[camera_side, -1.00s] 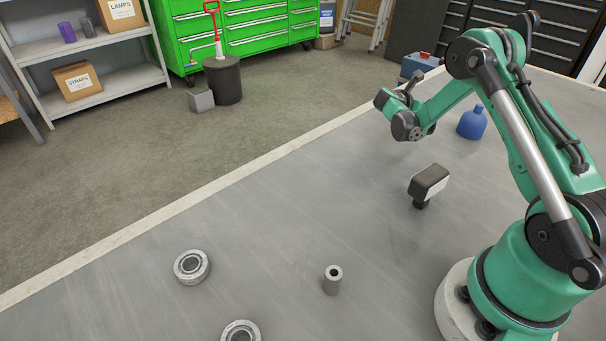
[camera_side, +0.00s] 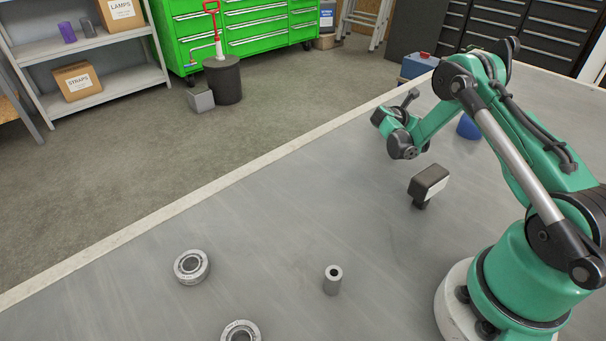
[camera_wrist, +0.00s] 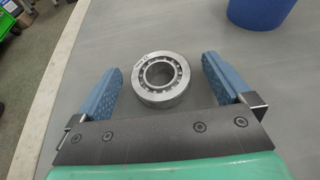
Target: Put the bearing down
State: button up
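A steel ball bearing (camera_wrist: 143,89) lies flat on the grey table in the wrist view, ahead of and between my gripper's two blue fingers. My gripper (camera_wrist: 162,68) is open, with a visible gap between each finger and the bearing's rim. In the side view my arm's end hangs low over the far part of the table, and the fingers and this bearing are hidden or too small to make out there. Two other bearings lie flat at the near left, one whole (camera_side: 179,269) and one cut by the bottom edge (camera_side: 227,332).
A hollow grey cylinder (camera_side: 334,287) stands mid-table. A dark block on a short post (camera_side: 428,184) stands below my wrist in the picture. A blue container (camera_side: 468,128) is partly behind my arm; a blue object shows in the wrist view (camera_wrist: 262,10). The table's left part is mostly clear.

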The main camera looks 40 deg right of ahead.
jog(key=shift+a+r, duration=0.1)
jog(key=shift+r, duration=0.15)
jog(key=v, duration=1.1)
jog(key=shift+a, duration=0.3)
jog(key=s+a+r+m+t+y, duration=0.2)
jog(key=a+r+m+y, duration=0.1)
jog(key=a+m, duration=0.3)
jog(key=s+a+r+m+t+y, duration=0.2)
jog(key=a+m+y, duration=0.4)
jog(key=a, duration=0.4)
jog(key=s+a+r+m+t+y, duration=0.3)
jog(key=a+m, duration=0.3)
jog(key=a, duration=0.2)
jog(key=shift+s+r+y, duration=0.65)
jog(key=shift+r+y, duration=0.05)
jog(key=shift+r, duration=0.05)
jog(key=shift+o, duration=0.2)
jog(key=shift+a, duration=0.1)
